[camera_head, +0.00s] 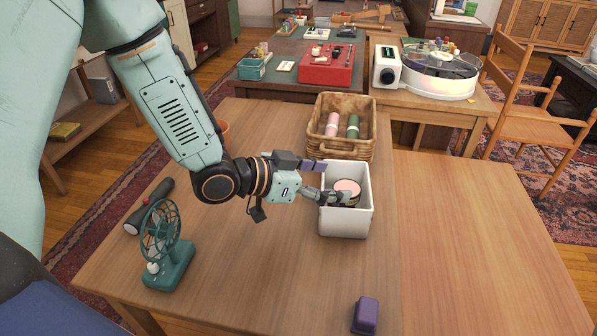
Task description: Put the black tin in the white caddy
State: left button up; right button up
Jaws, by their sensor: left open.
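The white caddy (345,222) stands on the wooden table near the middle of the view. A round tin with a pale pink top (347,186) and a dark side sits inside the caddy; I take it for the black tin. Its lower part is hidden by the caddy wall and a finger. My left gripper (334,181) is open at the caddy's left rim, with one finger over the far left edge and the other reaching in beside the tin. I cannot tell whether a finger touches the tin. My right gripper is not in view.
A wicker basket (329,147) with a pink and a green roll stands right behind the caddy. A green fan (165,247) and a dark cylindrical object (148,206) are at left. A purple box (365,315) lies near the front. The table's right side (475,240) is clear.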

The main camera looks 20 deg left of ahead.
pick_arm(q)
jog(key=p+v, duration=0.3)
jog(key=v, duration=0.4)
dwell(0.3)
